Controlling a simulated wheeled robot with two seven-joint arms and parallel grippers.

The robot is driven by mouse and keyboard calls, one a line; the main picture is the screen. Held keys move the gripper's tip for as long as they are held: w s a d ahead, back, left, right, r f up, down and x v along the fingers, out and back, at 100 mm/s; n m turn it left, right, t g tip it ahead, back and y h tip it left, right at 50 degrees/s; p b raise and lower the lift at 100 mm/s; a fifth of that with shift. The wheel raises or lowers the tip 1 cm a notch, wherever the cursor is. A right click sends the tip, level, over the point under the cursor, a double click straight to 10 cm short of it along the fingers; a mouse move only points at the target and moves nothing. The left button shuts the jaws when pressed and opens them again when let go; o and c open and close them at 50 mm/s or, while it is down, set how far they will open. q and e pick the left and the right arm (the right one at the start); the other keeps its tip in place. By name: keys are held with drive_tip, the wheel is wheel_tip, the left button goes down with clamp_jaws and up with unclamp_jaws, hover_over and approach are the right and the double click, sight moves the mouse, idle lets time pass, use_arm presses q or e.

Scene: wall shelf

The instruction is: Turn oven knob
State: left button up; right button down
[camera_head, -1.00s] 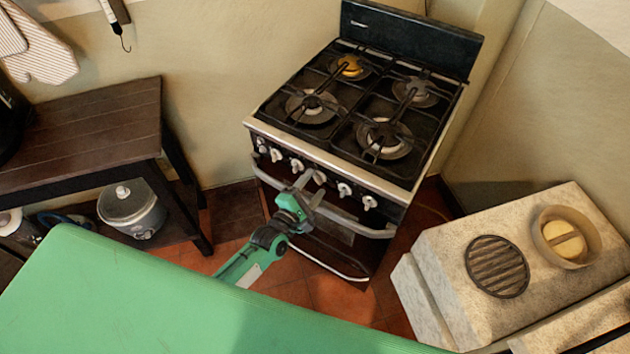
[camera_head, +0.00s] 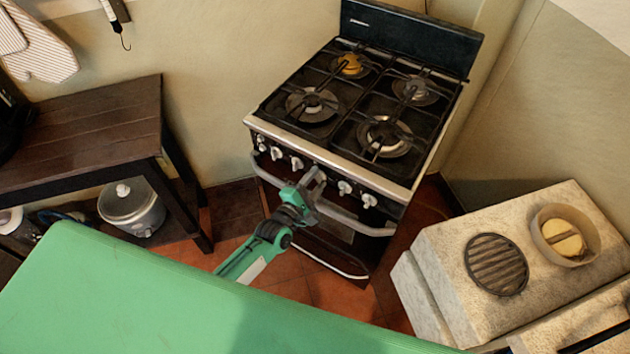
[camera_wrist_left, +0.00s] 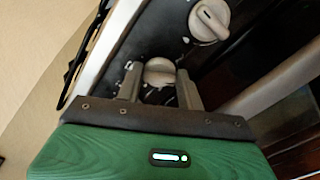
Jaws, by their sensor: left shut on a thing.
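The oven (camera_head: 330,165) stands against the back wall, with a row of pale knobs along its front panel. My left gripper (camera_head: 313,180) is at the middle of that row, above the oven's handle bar. In the left wrist view the two fingers of my left gripper (camera_wrist_left: 158,85) are shut on one pale knob (camera_wrist_left: 159,70), one finger at each side. A neighbouring knob (camera_wrist_left: 210,20) is clear of the fingers. In the head view the held knob is mostly hidden by the gripper. My right gripper is not in view.
The silver handle bar (camera_head: 365,229) runs along the oven front just below the knobs. A green surface (camera_head: 150,300) fills the lower left. A dark wooden table (camera_head: 90,120) stands left, and a pale stone counter (camera_head: 440,250) stands right. Red tiled floor lies between.

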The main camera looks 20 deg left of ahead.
use_arm(q)
drive_tip(key=m, duration=0.5)
drive_tip(key=shift+f+m, duration=0.15)
drive_tip(key=shift+m, duration=0.25)
drive_tip(key=m, duration=0.5)
drive_tip(key=shift+p, duration=0.35)
drive_tip(key=m, duration=0.5)
drive_tip(key=shift+f+m, duration=0.15)
drive_tip(key=shift+m, duration=0.25)
drive_tip(key=m+b, duration=0.1)
drive_tip(key=m, duration=0.7)
drive_tip(key=m+b, duration=0.1)
drive_tip(key=m, duration=0.7)
drive_tip(key=m+b, duration=0.2)
drive_tip(key=m, duration=0.7)
drive_tip(key=shift+a, duration=0.3)
drive_tip(key=o, duration=1)
drive_tip(key=shift+c, duration=0.2)
